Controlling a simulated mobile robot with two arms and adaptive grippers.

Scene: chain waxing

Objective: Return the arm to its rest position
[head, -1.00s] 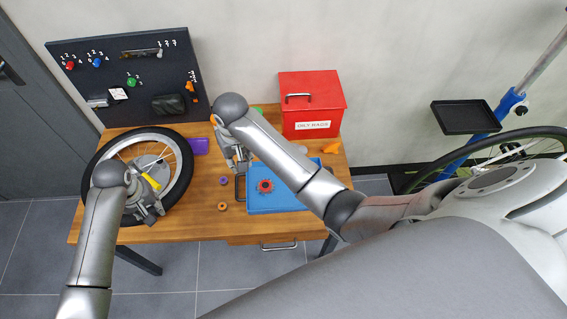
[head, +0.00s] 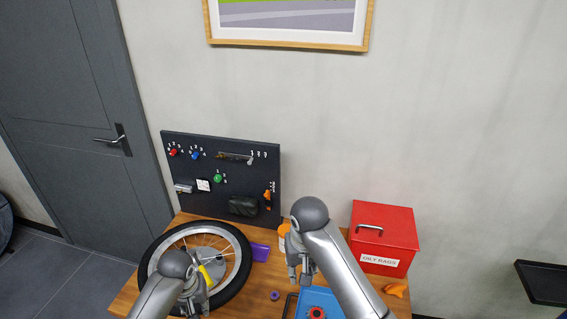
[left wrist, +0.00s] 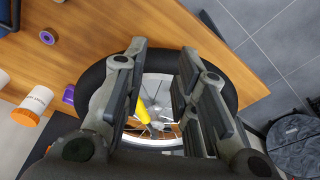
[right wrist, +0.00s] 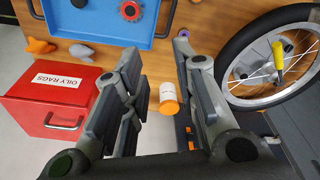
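My left gripper (head: 196,299) is above the bicycle wheel (head: 236,289) lying at the left of the wooden bench. In the left wrist view its fingers (left wrist: 157,70) are apart with nothing between them, and a yellow-handled tool (left wrist: 144,108) shows beyond, over the wheel. My right gripper (head: 300,268) hangs over the middle of the bench, beside the blue tray (head: 312,296). In the right wrist view its fingers (right wrist: 158,62) are apart and empty. A white bottle with an orange cap (right wrist: 169,95) shows beyond the gap between them.
A red oily-rags box (head: 384,238) stands at the bench's right. A dark pegboard (head: 222,160) rises behind the wheel. A purple item (head: 260,252), a purple ring (head: 275,296) and an orange piece (head: 396,290) lie on the bench. A black tray (head: 545,283) is far right.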

